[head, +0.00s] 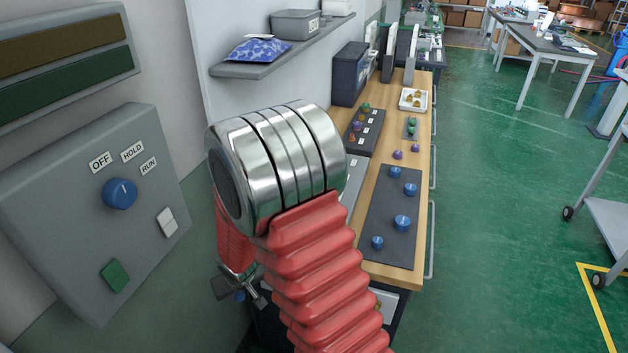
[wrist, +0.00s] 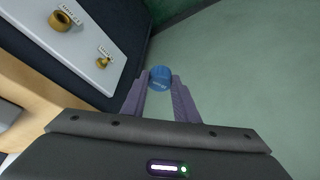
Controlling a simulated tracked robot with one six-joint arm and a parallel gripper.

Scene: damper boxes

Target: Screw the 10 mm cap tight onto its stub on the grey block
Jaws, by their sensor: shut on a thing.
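My gripper (wrist: 159,86) is shut on a blue cap (wrist: 160,75) in the wrist view, held between its two fingertips. The cap's size marking cannot be read. A pale grey block face (wrist: 85,50) lies to the upper left, carrying a larger brass stub (wrist: 60,20) and a smaller brass stub (wrist: 103,62), each with a small label too blurred to read. Both stubs are bare. The cap is apart from them, right of the smaller one. In the head view my gripper (head: 240,287) is low beside the bench, partly hidden by my arm, with a bit of blue (head: 239,296) at it.
The wooden bench (head: 422,130) holds a dark mat (head: 385,245) with several blue caps, purple and green caps, and a white tray (head: 427,103). A wall control box (head: 85,215) with a blue knob stands left.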

